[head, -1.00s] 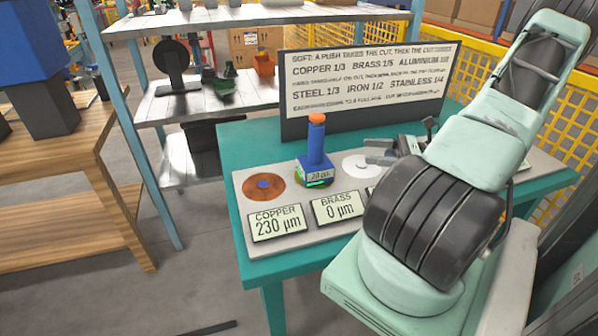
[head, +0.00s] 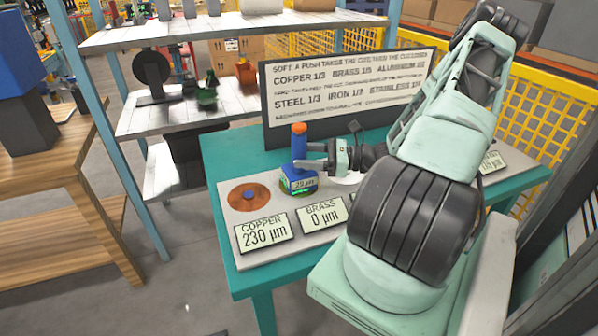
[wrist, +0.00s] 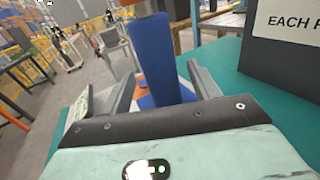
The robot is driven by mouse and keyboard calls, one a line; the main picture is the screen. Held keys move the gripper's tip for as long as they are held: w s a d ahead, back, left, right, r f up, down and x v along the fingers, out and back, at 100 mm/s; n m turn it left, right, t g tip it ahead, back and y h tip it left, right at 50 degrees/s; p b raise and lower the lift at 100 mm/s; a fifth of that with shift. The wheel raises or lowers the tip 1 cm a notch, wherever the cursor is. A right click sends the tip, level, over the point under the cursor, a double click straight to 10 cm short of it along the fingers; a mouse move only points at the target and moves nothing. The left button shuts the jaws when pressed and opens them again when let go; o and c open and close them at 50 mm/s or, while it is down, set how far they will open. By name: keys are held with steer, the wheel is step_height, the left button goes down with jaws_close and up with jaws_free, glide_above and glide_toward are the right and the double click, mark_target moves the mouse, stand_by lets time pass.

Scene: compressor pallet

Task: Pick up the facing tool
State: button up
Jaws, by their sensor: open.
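The facing tool (head: 298,165) stands upright on the grey board, with a blue body, an orange top and a small display at its base. In the wrist view its blue handle (wrist: 156,60) rises between the two fingers of my gripper (wrist: 163,90). My gripper (head: 313,155) is open and reaches the tool from the right in the head view, with the handle between or right at the fingertips. I cannot tell whether either finger touches it. The tool's lower part is partly hidden by my gripper in the wrist view.
A copper disc (head: 248,195) lies left of the tool. Label plates read COPPER 230 µm (head: 264,232) and BRASS 0 µm (head: 323,215). A sign board (head: 345,95) stands behind on the teal table (head: 225,150). A shelf rack (head: 180,118) is at the back left.

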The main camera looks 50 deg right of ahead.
mark_target(292, 169)
steer(key=shift+x, duration=2)
steer(key=shift+d, duration=0.1)
jaws_close()
steer(key=shift+r+p, duration=0.1)
steer(key=shift+p, duration=0.2)
steer(key=shift+r, duration=0.1)
